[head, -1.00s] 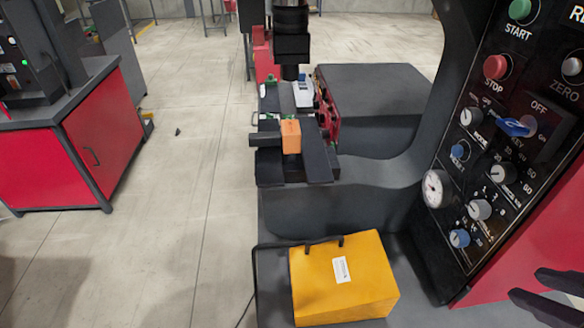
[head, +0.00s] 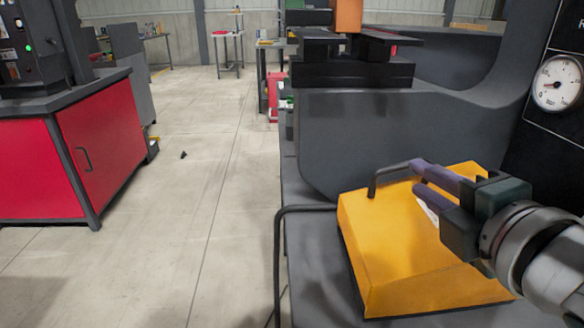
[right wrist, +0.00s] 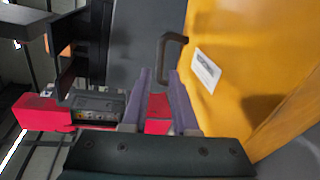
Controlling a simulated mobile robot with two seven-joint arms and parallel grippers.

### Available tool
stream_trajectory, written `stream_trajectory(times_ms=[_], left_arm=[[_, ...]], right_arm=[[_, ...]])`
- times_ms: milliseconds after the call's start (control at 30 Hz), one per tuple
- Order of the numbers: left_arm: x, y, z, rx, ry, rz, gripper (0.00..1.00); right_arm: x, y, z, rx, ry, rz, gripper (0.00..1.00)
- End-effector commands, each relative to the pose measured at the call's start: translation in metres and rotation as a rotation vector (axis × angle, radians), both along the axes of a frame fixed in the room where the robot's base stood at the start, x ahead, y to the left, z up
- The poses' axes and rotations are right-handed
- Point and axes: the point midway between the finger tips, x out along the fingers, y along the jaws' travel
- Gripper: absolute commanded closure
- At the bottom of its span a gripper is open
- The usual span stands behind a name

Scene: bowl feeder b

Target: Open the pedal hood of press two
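The yellow pedal hood (head: 385,240) sits down on the dark grey base of the press, at the lower right of the head view. A dark bar handle (head: 376,184) stands along its far edge, partly hidden by my gripper. My right gripper (head: 417,177) is over the hood with its purple fingers apart and nothing between them. In the right wrist view, the handle (right wrist: 166,52) is just beyond the fingertips (right wrist: 160,72), and the hood (right wrist: 235,40) with its white label (right wrist: 206,69) is to the right. My left gripper is not in view.
The grey press body (head: 400,135) rises behind the hood, with a gauge (head: 557,83) on its dark panel at the right. A bent black tube (head: 278,250) stands left of the hood.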

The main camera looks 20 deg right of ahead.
Motion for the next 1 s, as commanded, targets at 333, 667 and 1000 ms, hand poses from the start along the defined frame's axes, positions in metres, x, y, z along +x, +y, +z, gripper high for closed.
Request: stream_trajectory(times_ms=[333,667,1000], left_arm=[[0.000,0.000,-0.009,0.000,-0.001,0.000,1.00],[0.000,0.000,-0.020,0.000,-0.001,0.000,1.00],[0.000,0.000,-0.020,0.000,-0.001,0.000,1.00]], right_arm=[[0.044,-0.007,-0.010,-0.010,-0.006,0.005,0.73],[0.090,-0.015,-0.021,-0.007,-0.003,0.004,0.73],[0.096,-0.016,-0.022,-0.007,-0.001,0.004,0.73]])
